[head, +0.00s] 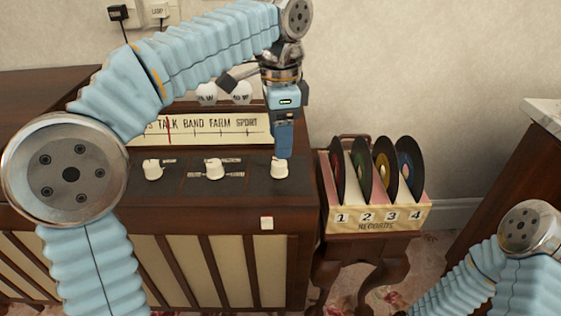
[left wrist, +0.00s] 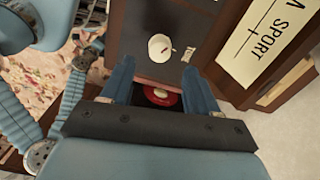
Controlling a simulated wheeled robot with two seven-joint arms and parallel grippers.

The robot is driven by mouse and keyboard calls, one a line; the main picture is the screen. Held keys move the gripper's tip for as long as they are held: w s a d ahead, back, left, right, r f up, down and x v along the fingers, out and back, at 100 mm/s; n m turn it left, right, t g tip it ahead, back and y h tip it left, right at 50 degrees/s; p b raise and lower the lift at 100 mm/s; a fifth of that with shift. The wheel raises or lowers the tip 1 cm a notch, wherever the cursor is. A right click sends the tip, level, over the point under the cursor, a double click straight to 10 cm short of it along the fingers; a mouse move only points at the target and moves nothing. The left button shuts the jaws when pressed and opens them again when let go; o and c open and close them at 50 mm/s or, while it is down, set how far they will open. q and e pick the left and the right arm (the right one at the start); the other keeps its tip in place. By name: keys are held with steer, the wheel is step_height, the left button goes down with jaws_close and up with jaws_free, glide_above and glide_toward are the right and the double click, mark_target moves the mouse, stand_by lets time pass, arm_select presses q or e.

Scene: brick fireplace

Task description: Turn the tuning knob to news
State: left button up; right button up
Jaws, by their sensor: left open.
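The wooden radio cabinet has a cream dial strip (head: 213,126) reading TALK, BAND, FARM and SPORT, with a word ending in S partly hidden by my left arm. A red pointer (head: 169,131) stands at TALK. Three white knobs sit on the dark panel: a left knob (head: 153,169), a middle knob (head: 214,168) and a right knob (head: 281,169). Their labels are too small to read. My left gripper (head: 284,152) points down at the right knob. In the left wrist view the open, empty fingers (left wrist: 158,68) have a white knob (left wrist: 160,47) just beyond their tips.
A rack (head: 375,218) of several numbered records stands right of the cabinet on a small table (head: 362,247). Dark furniture (head: 510,165) stands far right.

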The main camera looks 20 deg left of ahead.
mark_target(280, 161)
arm_select(q)
step_height(280, 161, down, 5)
steer(key=shift+f+b, duration=0.1)
steer(key=shift+b, duration=0.45)
steer(key=c, duration=1)
steer(key=shift+c, duration=0.2)
